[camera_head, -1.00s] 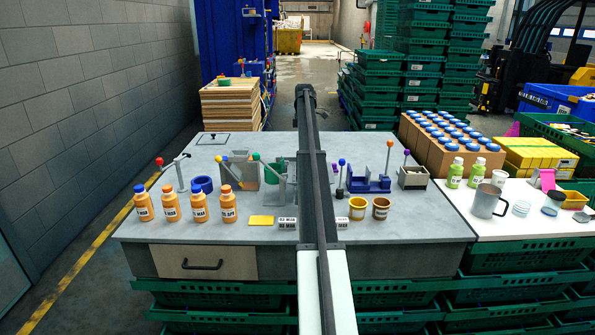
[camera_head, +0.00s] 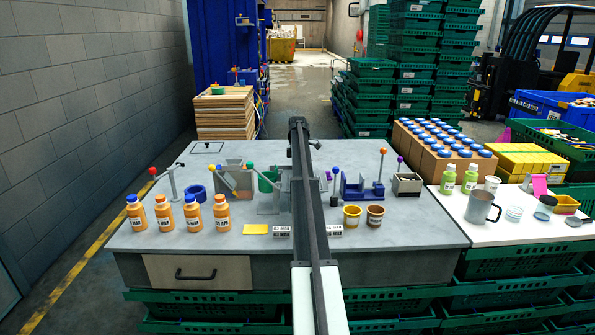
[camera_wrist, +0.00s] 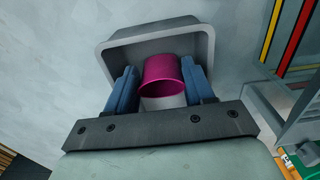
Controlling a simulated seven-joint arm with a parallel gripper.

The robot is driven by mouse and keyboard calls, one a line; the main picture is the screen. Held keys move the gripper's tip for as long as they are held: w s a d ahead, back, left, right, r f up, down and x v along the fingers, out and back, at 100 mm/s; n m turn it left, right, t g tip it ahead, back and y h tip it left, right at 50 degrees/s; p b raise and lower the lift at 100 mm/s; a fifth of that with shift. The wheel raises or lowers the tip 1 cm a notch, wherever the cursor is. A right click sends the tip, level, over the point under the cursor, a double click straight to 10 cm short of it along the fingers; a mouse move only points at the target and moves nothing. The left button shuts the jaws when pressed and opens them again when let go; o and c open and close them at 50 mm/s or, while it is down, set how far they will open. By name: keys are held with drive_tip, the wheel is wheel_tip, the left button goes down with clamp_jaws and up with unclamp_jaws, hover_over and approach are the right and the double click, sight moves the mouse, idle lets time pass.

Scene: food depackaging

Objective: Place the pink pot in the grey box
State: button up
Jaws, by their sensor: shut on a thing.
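The pink pot (camera_wrist: 162,70) is between the two blue fingers of my gripper (camera_wrist: 162,86) in the wrist view, and the gripper is shut on it. The grey box (camera_wrist: 118,45) is an open, rounded tray around and beyond the pot. The pot appears over or inside its opening. I cannot tell whether the pot touches the box's floor. In the head view my arm hides my gripper and the pot, and I cannot make out this box there.
Right of the box in the wrist view is a grey fixture with coloured stripes (camera_wrist: 272,40). The table (camera_head: 150,240) holds orange bottles (camera_head: 164,212), a blue holder (camera_head: 361,190) and yellow and brown cups (camera_head: 352,216). A side table carries a grey mug (camera_head: 480,207).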

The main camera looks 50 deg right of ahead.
drive_tip(key=o, duration=0.9)
drive_tip(key=shift+f, duration=0.15)
drive_tip(key=shift+o, duration=0.2)
wheel_tip(320, 180, up, 12)
idle(0.4)
